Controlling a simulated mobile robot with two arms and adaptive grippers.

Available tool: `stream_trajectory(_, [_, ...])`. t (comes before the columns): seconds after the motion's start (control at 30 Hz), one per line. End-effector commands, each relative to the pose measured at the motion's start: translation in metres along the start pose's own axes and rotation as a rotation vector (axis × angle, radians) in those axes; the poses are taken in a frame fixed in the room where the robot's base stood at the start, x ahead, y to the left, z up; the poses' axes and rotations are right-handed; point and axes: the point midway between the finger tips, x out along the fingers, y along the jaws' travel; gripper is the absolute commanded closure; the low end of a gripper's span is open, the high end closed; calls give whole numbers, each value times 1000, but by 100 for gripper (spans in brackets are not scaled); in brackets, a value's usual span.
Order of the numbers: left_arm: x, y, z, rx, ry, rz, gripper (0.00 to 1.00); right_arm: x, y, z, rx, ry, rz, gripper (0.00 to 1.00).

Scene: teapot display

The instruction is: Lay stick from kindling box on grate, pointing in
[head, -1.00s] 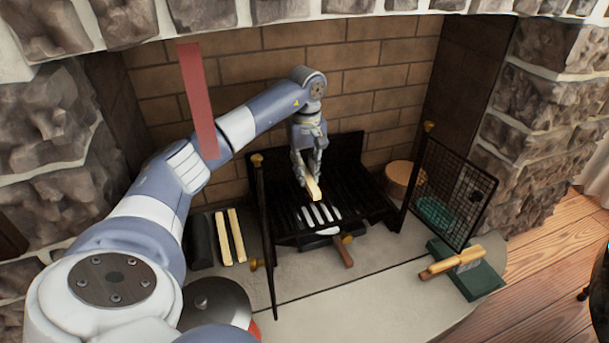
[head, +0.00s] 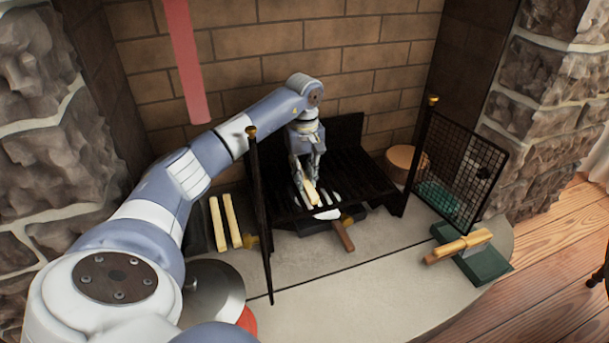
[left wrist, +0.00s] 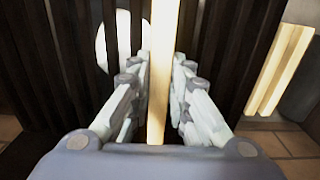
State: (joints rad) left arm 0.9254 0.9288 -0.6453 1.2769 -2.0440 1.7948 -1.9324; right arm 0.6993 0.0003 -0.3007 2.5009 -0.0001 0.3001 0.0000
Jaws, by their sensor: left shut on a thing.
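My left gripper (head: 307,178) is shut on a pale wooden stick (head: 312,194) over the black grate (head: 345,170) in the fireplace. In the left wrist view the stick (left wrist: 160,70) runs between the two fingers (left wrist: 158,90), along the dark grate bars (left wrist: 225,50). I cannot tell whether the stick touches the bars. The dark kindling box (head: 197,236), left of the grate, holds two more pale sticks (head: 226,222). My right gripper is out of view.
Black screen panels stand at the left (head: 259,215) and right (head: 460,170) of the grate. A wood-handled tool (head: 344,238) lies in front. The front hearth slab (head: 345,285) is mostly clear.

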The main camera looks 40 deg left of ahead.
Motion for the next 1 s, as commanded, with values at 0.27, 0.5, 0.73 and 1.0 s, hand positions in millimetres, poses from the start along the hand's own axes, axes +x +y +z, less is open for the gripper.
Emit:
stream_trajectory(0.27, [0,0,0,-1,0,-1,62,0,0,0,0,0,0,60])
stream_trajectory(0.5, [-5,0,0,0,0,0,62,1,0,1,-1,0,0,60])
stream_trajectory(0.73, [-38,0,-1,-1,1,1,62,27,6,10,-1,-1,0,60])
stream_trajectory(1.0, [-84,0,0,0,0,0,62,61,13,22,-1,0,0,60])
